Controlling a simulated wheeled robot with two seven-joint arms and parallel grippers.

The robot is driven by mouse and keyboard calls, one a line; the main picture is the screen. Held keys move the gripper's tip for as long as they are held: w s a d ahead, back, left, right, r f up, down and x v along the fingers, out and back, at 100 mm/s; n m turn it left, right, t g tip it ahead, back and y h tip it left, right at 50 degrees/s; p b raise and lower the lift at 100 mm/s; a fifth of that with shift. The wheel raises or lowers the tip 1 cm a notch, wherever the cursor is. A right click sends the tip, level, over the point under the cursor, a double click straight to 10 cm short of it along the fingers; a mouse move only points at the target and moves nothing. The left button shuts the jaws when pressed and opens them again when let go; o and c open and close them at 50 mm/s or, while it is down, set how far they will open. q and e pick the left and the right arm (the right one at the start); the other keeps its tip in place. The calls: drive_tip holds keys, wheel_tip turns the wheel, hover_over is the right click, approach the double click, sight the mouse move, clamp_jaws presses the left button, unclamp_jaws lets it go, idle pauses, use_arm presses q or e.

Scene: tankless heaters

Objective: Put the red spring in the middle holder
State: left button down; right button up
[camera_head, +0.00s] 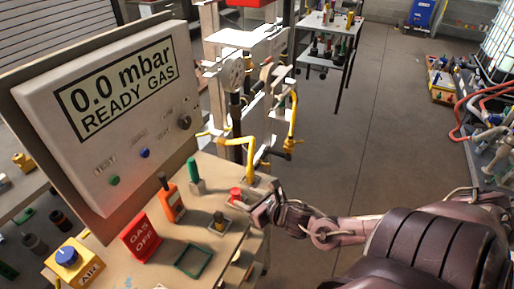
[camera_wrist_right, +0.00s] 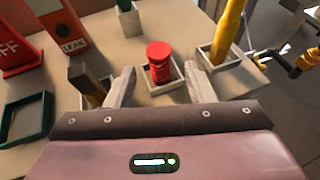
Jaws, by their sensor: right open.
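The red spring (camera_head: 236,194) stands upright in the middle one of three small square holders in a row on the tan bench. In the right wrist view the red spring (camera_wrist_right: 160,62) rises out of the pale middle holder (camera_wrist_right: 157,88), whose walls show around its base. My right gripper (camera_head: 258,208) is open at the bench's right edge. In the wrist view its fingers (camera_wrist_right: 160,86) are on either side of the spring, apart from it, with gaps on both sides. The spring's lowest part is hidden by the holder wall. My left gripper is not in view.
One outer holder has a dark and yellow piece (camera_head: 218,221), the other a yellow upright piece (camera_wrist_right: 228,35). A green-topped piece (camera_head: 194,176), orange leak device (camera_head: 171,201), red gas-off sign (camera_head: 140,238) and empty green frame (camera_head: 192,260) are nearby.

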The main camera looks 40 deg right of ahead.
drive_tip(key=shift+v, duration=1.9)
drive_tip(key=s+d+f+m+g+h, duration=0.2)
drive_tip(key=s+d+f+m, duration=0.1)
drive_tip(key=d+f+m, duration=0.4)
drive_tip(key=s+d+f+m+g+h, duration=0.15)
drive_tip(key=d+f+m, duration=0.35)
drive_tip(key=f, duration=0.5)
drive_tip(key=s+f+m+g+h, duration=0.1)
drive_tip(key=s+f+m+g, duration=0.2)
drive_tip(key=s+f+m, duration=0.75)
drive_tip(key=s+a+f+m+g+y, duration=0.1)
drive_tip(key=s+a+f+m+g, duration=0.2)
drive_tip(key=s+a+f+m, duration=0.3)
drive_tip(key=s+a+f+m+g+y, duration=0.2)
drive_tip(key=s+a+f+m, duration=0.4)
drive_tip(key=s+a+f, duration=0.5)
drive_tip(key=shift+a+f+g, duration=0.45)
drive_tip(key=shift+a+f, duration=0.15)
drive_tip(key=shift+a, duration=2.5)
